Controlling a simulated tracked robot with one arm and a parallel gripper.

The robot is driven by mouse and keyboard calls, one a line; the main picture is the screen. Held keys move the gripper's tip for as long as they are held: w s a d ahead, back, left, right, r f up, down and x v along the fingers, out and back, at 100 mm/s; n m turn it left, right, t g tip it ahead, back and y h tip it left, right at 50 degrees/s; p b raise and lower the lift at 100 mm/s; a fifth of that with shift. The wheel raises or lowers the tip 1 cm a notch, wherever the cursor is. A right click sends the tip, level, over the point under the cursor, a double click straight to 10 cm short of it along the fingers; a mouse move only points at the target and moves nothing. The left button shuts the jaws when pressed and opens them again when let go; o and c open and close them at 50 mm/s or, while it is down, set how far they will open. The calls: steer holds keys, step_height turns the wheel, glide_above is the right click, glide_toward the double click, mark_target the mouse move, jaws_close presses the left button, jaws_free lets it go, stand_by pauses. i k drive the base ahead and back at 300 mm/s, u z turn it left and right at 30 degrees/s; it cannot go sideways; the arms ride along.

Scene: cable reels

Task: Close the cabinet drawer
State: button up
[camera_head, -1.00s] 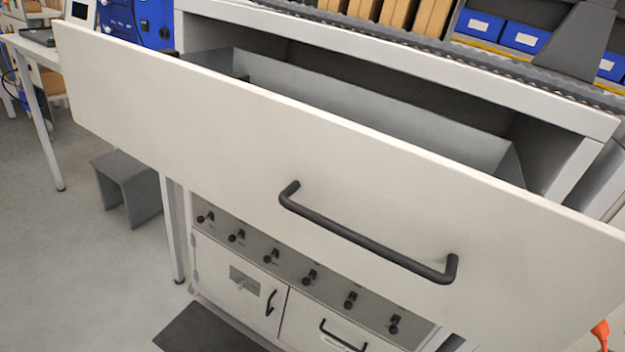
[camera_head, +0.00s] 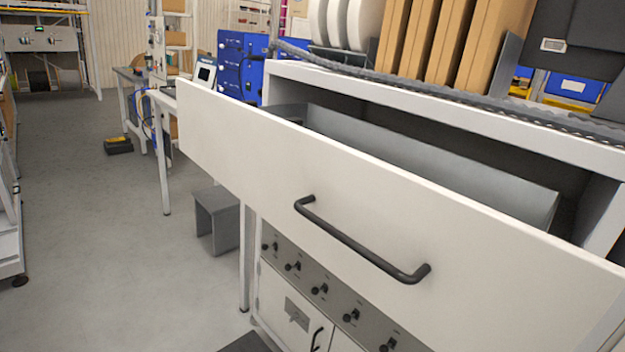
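The cabinet drawer (camera_head: 400,205) is pulled out of the white cabinet (camera_head: 450,116). Its wide white front stands well clear of the cabinet opening and slants down to the right across the picture. A black bar handle (camera_head: 360,243) is fixed on the front. The drawer's grey metal inside (camera_head: 430,160) shows behind the front, but its bottom is hidden. My gripper is not seen in this view, and nothing is seen touching the handle or the drawer front.
Below the drawer is a panel with several black knobs (camera_head: 320,289) and a lower door (camera_head: 288,312). A grey stool (camera_head: 217,220) and a white table (camera_head: 163,100) stand to the left. Open grey floor (camera_head: 110,260) lies left of the cabinet. Brown boxes (camera_head: 450,40) stand on the cabinet top.

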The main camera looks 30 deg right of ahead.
mark_target(458, 251)
steer(key=z, duration=0.5)
steer(key=i, duration=1)
steer(key=u, duration=0.25)
steer(key=k, duration=1.5)
steer(key=z, duration=0.5)
steer(key=i, duration=0.8)
